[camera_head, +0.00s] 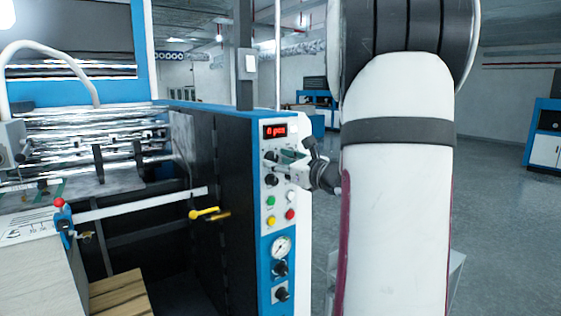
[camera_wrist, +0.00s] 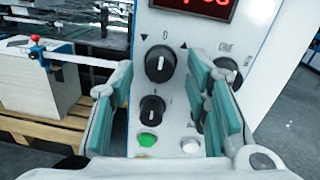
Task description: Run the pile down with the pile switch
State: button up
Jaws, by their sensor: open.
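The control panel (camera_head: 284,235) is a white face with blue trim. In the wrist view, a larger black knob (camera_wrist: 159,64) sits above a smaller black knob (camera_wrist: 152,109); the labels are too small to read, so I cannot tell which is the pile switch. My gripper (camera_wrist: 160,78) is open, its green-padded fingers on either side of these knobs, with nothing held. In the head view my gripper (camera_head: 290,158) is at the panel's upper part, just under the red display (camera_head: 274,131). The pile (camera_wrist: 40,83) is a white stack on a wooden pallet (camera_wrist: 50,128).
Below the knobs are a green button (camera_wrist: 147,139) and a white button (camera_wrist: 190,145), close to the fingers. The head view also shows a yellow button (camera_head: 271,220), a red button (camera_head: 290,214) and a gauge (camera_head: 281,248). A yellow-handled lever (camera_head: 204,213) sticks out left of the panel.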

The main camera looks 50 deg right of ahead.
grip_shut()
